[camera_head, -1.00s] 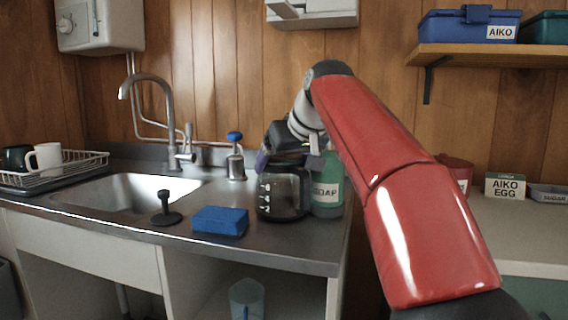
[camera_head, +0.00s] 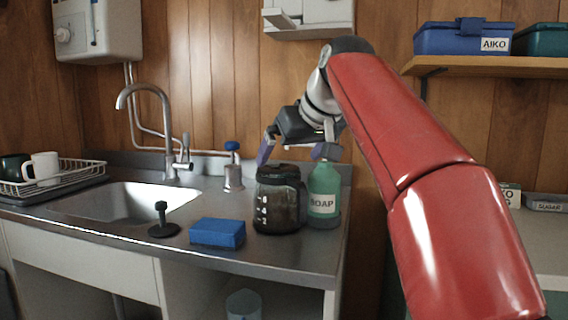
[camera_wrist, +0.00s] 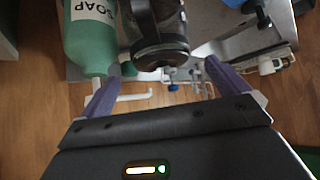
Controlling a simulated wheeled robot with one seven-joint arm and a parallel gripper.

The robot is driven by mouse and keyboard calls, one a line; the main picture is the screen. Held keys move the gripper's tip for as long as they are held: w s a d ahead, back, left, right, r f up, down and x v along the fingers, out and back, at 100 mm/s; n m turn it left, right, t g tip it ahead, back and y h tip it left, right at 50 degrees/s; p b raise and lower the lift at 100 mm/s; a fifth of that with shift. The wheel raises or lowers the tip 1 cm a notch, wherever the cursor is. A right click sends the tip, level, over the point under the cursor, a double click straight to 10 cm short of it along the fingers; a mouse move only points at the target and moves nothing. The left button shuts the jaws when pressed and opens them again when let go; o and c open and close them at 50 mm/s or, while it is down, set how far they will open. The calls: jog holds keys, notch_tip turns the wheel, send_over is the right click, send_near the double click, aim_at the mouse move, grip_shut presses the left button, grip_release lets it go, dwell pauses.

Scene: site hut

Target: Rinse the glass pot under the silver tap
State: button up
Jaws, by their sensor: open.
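The glass pot (camera_head: 281,207) stands upright on the steel counter, with a dark lid, white marks and a dark-looking inside. My gripper (camera_head: 297,148) is open and empty above the pot, its purple fingers apart. In the wrist view the pot (camera_wrist: 158,30) lies between and beyond the fingers of my gripper (camera_wrist: 168,82), not clasped. The silver tap (camera_head: 153,110) arches over the sink (camera_head: 125,203) to the left. No water stream shows at its spout.
A green soap bottle (camera_head: 323,190) stands close beside the pot on the right. A blue sponge (camera_head: 217,232), a black plunger-like stopper (camera_head: 163,222) and a blue-topped dispenser (camera_head: 233,168) stand between pot and sink. A dish rack (camera_head: 60,182) with mugs is far left.

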jog(key=p+v, duration=0.1)
jog(key=v, duration=0.4)
jog(key=shift+s+r, duration=0.15)
jog(key=shift+r, duration=0.05)
jog(key=shift+d, duration=0.1)
jog(key=s+d+f+m, duration=0.1)
jog(key=s+f, duration=0.1)
jog(key=f, duration=0.1)
jog(key=s+d+f+h, duration=0.1)
jog(key=s+f, duration=0.2)
jog(key=f, duration=0.1)
jog(key=s+d+f+m+g, duration=0.1)
jog(key=s+f, duration=0.2)
jog(key=f, duration=0.1)
jog(key=shift+d+f+m+h, duration=0.1)
jog(key=shift+d+m+h, duration=0.2)
jog(key=shift+d, duration=0.1)
jog(key=s+d+f, duration=0.1)
jog(key=s+f, duration=0.4)
jog(key=f, duration=0.3)
jog(key=s+d+f+m+g+h, duration=0.1)
jog(key=s+f, duration=0.4)
jog(key=f, duration=0.4)
jog(key=s+d+f+m+h, duration=0.1)
jog(key=s+f, duration=0.5)
jog(key=f, duration=0.2)
jog(key=shift+d+f+g, duration=0.25)
jog(key=shift+d+g, duration=0.05)
jog(key=shift+d, duration=0.1)
jog(key=shift+c, duration=0.4)
